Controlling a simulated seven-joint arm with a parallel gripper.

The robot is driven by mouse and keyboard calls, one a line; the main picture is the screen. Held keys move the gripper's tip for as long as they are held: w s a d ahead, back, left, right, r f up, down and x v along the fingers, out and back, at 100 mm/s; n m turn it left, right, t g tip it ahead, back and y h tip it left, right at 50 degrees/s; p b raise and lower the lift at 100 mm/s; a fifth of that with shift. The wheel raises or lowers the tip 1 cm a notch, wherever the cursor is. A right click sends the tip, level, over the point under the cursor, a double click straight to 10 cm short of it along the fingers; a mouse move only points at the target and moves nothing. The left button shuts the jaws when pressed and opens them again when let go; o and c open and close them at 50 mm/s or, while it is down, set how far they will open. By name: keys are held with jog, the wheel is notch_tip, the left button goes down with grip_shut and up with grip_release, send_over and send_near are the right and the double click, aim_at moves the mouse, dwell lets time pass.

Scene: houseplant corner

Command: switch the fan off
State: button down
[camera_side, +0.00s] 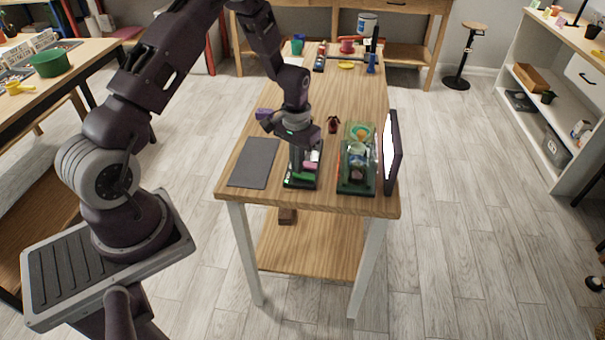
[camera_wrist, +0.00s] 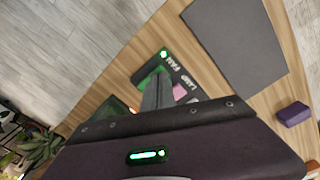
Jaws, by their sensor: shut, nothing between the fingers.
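The switch box (camera_side: 290,184) is a dark box near the front of the wooden table, with a green part and a pink part showing. In the wrist view the box (camera_wrist: 186,80) carries the labels FAN and LAMP. A small green light (camera_wrist: 163,54) glows by the FAN label, beside a green-lit edge. A pink switch (camera_wrist: 180,92) shows by the LAMP label. My gripper (camera_side: 298,166) is shut and empty, pointing down over the box. In the wrist view my fingers (camera_wrist: 157,88) cover part of the FAN side; whether they touch it is unclear.
A glass case with plants (camera_side: 357,160) stands right of the box, beside an upright bright panel (camera_side: 391,150). A grey mat (camera_side: 254,162) lies to the left. A purple block (camera_wrist: 293,114) and a dark red object (camera_side: 333,124) lie nearby. The table's middle is mostly clear.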

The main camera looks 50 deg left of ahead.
jog(key=shift+f, duration=0.55)
jog(key=shift+r, duration=3.55)
